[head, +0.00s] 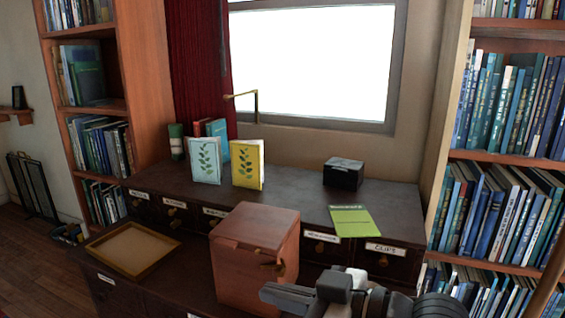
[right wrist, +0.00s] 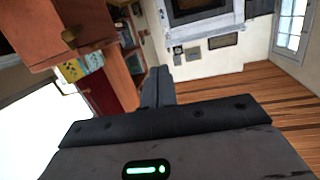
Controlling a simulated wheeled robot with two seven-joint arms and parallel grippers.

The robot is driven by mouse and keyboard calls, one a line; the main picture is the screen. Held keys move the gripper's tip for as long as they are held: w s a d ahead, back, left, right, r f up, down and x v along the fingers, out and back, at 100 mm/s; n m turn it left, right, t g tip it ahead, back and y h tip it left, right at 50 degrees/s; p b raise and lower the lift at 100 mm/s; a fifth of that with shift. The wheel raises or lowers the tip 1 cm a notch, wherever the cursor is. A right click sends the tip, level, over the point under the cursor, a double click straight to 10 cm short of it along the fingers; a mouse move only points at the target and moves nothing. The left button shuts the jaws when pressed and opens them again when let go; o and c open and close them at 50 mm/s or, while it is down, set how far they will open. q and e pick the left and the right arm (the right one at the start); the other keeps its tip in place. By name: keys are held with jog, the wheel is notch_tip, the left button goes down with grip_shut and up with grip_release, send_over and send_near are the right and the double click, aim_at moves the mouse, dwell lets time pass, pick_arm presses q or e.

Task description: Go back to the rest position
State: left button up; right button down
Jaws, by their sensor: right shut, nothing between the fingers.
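My right gripper (head: 285,297) comes in at the bottom of the head view, low and to the right of a reddish wooden box (head: 243,262) with brass fittings. Its fingers are shut with nothing between them. In the right wrist view the closed fingers (right wrist: 158,85) point out into the room, with no object at the tips. My left gripper is in neither view.
The box stands by a dark drawer desk (head: 300,195). A shallow tray (head: 160,262) lies left. Bookshelves (head: 510,158) flank the window.

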jog(key=s+d+f+m+t+h+p, duration=0.1)
jog(key=s+d+f+m+h, duration=0.2)
jog(key=f, duration=0.5)
jog(key=s+d+f+m+t+h+p, duration=0.1)
jog(key=s+d+f+m+h, duration=0.2)
jog(key=d+f, duration=0.3)
jog(key=s+d+f+m+t+h+p, duration=0.1)
jog(key=s+d+f+m+h, duration=0.2)
jog(key=f, duration=0.6)
jog(key=shift+s+d+f+m+h, duration=0.4)
jog(key=shift+s+d+h, duration=0.5)
jog(key=shift+d, duration=0.05)
